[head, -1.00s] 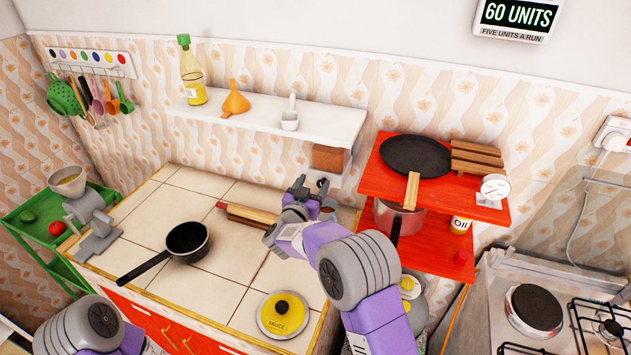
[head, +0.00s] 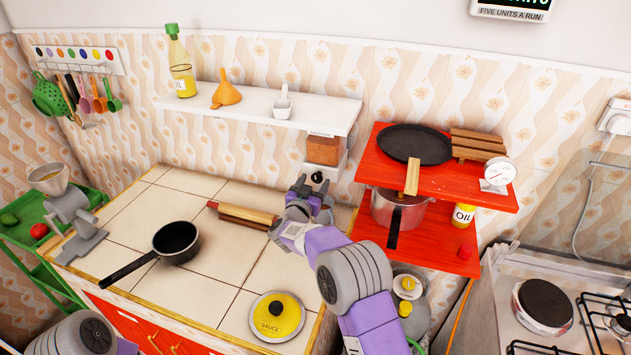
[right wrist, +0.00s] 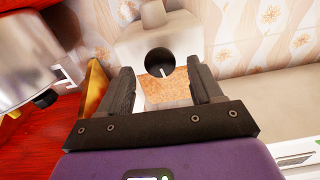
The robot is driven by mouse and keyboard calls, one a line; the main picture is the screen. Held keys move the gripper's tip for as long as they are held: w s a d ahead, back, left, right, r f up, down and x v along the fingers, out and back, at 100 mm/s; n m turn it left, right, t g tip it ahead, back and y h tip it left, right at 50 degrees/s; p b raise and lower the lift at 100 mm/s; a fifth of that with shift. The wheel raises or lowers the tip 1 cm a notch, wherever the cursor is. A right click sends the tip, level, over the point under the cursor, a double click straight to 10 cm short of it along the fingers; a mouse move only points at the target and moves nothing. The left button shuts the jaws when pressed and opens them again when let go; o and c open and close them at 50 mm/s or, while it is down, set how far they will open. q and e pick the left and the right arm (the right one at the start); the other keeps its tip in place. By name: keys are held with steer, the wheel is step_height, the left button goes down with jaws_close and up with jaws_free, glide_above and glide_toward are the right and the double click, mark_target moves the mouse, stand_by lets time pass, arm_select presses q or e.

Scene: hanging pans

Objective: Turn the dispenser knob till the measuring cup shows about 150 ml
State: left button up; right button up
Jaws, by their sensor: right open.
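The dispenser (head: 323,150) with brown contents sits under the right end of the white shelf. Its round black knob (head: 318,178) is on the front. In the right wrist view the knob (right wrist: 160,61) shows a white mark and lies just beyond and between the fingertips. My right gripper (head: 311,187) is open and empty in front of the knob, apart from it as far as I can tell. Its fingers also show in the right wrist view (right wrist: 160,77). A small white cup (head: 283,105) stands on the shelf; I cannot tell whether it is the measuring cup. My left gripper is out of view.
A rolling pin (head: 245,214) lies left of my right gripper. A black pan (head: 175,242) and a yellow sauce lid (head: 277,316) are on the tiled counter. The red shelf (head: 440,185) with a pot (head: 398,210) stands close on the right.

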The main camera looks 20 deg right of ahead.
steer(key=shift+x, duration=1.05)
steer(key=c, duration=1.1)
